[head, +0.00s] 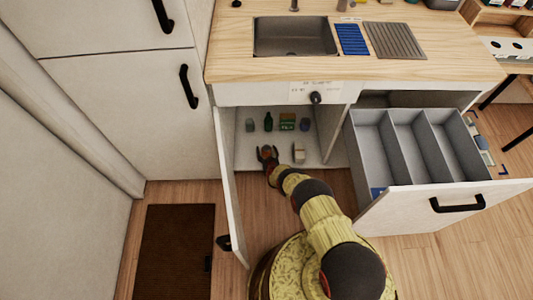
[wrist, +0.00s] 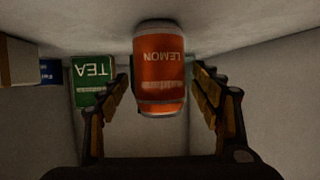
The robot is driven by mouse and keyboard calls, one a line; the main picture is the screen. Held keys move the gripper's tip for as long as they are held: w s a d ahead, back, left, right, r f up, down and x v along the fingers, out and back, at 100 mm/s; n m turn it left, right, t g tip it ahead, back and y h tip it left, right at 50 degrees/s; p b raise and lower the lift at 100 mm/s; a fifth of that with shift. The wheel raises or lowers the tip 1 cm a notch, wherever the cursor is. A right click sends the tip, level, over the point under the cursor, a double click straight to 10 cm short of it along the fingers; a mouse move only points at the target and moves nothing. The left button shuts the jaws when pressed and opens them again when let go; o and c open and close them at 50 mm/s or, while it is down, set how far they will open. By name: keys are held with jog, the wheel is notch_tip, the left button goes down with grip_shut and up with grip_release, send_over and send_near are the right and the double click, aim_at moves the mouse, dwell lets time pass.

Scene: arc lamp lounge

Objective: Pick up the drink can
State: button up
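The drink can is an orange can (wrist: 160,68) with grey ends, marked LEMON, and shows upside down in the wrist view. My gripper (wrist: 160,95) is open, with one finger on each side of the can. Narrow gaps seem to show between the fingers and the can, but I cannot tell if either finger touches it. In the head view my gripper (head: 267,154) reaches into the open lower cabinet, near its front. There the can is mostly hidden by or hard to tell from the fingers.
A green TEA box (wrist: 92,82), a blue box (wrist: 50,72) and a beige box (wrist: 18,62) stand beside the can. A dark green bottle (head: 268,121) stands farther back. The open cabinet door (head: 231,190) is left of my arm; a pulled-out drawer (head: 430,200) is right.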

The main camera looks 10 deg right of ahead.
jog(key=shift+c, duration=1.2)
jog(key=c, duration=0.8)
jog(key=shift+o, duration=0.2)
jog(key=shift+r, duration=0.15)
